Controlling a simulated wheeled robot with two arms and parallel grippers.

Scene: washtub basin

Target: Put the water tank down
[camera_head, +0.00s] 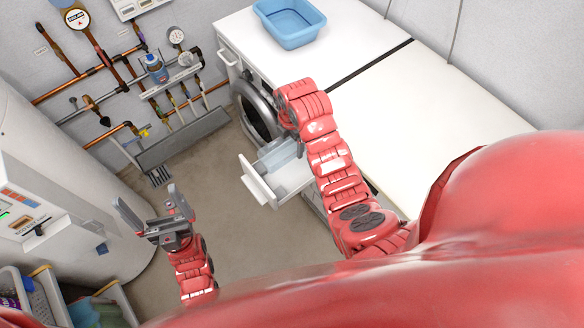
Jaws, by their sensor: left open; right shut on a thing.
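The water tank (278,154) appears to be the pale blue, see-through container at the white pulled-out drawer (290,180) in the middle of the view. My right gripper (289,124) is just above it, mostly hidden behind my own red wrist. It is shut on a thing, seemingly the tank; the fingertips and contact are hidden. I cannot tell whether the tank rests in the drawer or hangs just over it. My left gripper (152,212) is open and empty over the floor, left of the drawer.
A white worktop (430,110) runs along the right, with a blue basin (290,22) at its far end. A washing machine's round door (257,112) stands below. Pipes and gauges line the back wall. A large white boiler (50,150) and storage bins (105,305) are at left.

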